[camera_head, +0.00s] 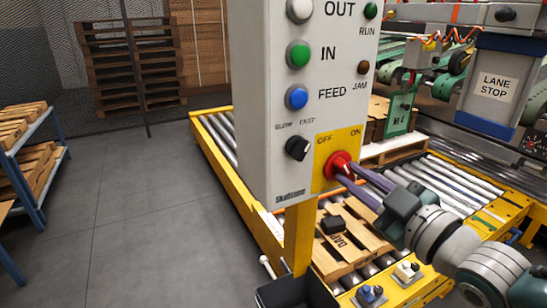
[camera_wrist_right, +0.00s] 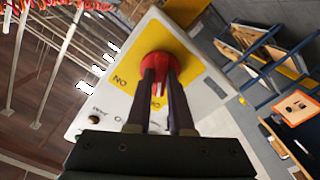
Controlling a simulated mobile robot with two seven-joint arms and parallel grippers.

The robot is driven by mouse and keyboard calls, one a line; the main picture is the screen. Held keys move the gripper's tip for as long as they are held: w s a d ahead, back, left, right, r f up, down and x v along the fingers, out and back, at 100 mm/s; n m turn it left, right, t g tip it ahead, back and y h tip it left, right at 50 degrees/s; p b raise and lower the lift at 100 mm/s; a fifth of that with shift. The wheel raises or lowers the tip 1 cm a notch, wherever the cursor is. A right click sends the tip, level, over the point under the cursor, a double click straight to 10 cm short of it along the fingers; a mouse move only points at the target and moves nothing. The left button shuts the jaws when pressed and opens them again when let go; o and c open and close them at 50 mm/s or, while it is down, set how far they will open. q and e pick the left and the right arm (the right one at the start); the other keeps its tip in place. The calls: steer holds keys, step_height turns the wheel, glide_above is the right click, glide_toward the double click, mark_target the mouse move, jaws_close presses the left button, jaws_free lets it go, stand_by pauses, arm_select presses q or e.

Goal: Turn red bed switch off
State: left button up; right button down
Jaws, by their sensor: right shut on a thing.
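The red switch (camera_head: 339,165) is a round rotary knob on a yellow plate (camera_head: 325,146) marked OFF and ON, low on the right of the grey control panel (camera_head: 262,90). My right gripper (camera_head: 352,172) comes in from the lower right and is shut on the red knob. The right wrist view shows both dark fingers on the red knob (camera_wrist_right: 157,61), with its pale pointer mark between them. The fingers hide part of the knob. In the head view I cannot tell clearly which label the pointer faces. My left gripper is not in view.
The panel also bears a black SLOW/FAST knob (camera_head: 297,148), a blue FEED button (camera_head: 296,97) and a green IN button (camera_head: 298,54). A roller conveyor with a wooden pallet (camera_head: 352,240) lies below. Open grey floor (camera_head: 130,200) is at left, beside a blue rack (camera_head: 30,170).

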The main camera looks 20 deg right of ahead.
steer(key=shift+n, duration=0.9)
steer(key=c, duration=0.8)
jaws_free()
steer(key=s+p, duration=0.1)
steer(key=s, duration=0.9)
steer(key=shift+d, duration=0.4)
